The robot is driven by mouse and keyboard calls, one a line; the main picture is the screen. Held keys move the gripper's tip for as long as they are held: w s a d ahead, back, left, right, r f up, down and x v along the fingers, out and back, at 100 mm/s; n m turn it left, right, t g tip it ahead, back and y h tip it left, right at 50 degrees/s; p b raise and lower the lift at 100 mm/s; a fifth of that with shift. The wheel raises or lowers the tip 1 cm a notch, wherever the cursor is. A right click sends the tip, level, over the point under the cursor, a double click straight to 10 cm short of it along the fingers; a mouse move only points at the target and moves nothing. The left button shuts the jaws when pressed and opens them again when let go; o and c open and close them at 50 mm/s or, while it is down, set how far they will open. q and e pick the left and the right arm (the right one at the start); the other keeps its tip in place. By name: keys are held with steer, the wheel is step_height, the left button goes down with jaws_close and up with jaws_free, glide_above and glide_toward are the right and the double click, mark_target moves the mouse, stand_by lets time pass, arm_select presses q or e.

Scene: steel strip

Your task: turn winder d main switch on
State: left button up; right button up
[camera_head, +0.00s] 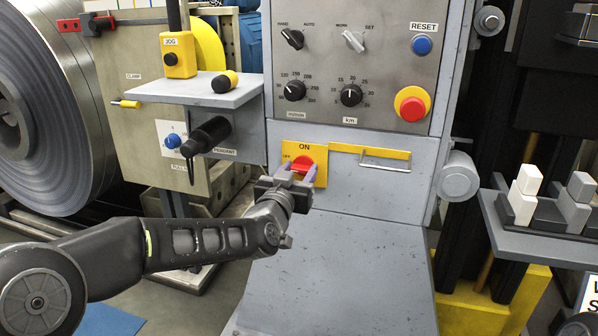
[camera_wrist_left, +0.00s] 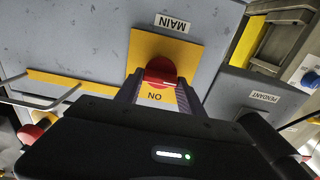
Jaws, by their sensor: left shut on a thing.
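The main switch is a red rotary knob (camera_head: 303,164) on a yellow plate (camera_head: 320,178) marked ON at the top, low on the grey cabinet. The knob also shows in the left wrist view (camera_wrist_left: 160,72), where the picture is upside down and a MAIN label (camera_wrist_left: 174,22) sits beside the plate. My left gripper (camera_head: 297,174) is shut on the knob, with one finger on each side of it. The fingers hide part of the knob, and I cannot tell clearly which way it points. My right gripper is not in view.
A metal handle (camera_head: 385,161) sticks out right of the plate. The panel above holds several dials, a blue RESET button (camera_head: 422,45) and a red emergency button (camera_head: 412,103). A grey shelf (camera_head: 196,91) juts out at left, above a black pendant (camera_head: 207,135).

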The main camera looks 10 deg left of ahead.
arm_select(q)
steer(key=shift+c, duration=1.3)
steer(key=shift+m, duration=0.3)
steer(key=m+p, duration=0.2)
steer(key=m, duration=0.1)
steer(key=shift+d+r, duration=0.1)
steer(key=m+p, duration=0.2)
steer(key=m, duration=0.3)
steer(key=shift+d+m, duration=0.15)
steer(key=shift+m, duration=0.25)
steer(key=m+p, duration=0.2)
steer(key=m, duration=0.3)
steer(key=shift+f+m+p, duration=0.15)
steer(key=shift+m+p, duration=0.2)
steer(key=shift+m, duration=0.55)
steer(key=shift+f+m+p, duration=0.15)
steer(key=shift+m+p, duration=0.2)
steer(key=shift+m, duration=0.55)
steer(key=o, duration=1.4)
steer(key=shift+c, duration=0.2)
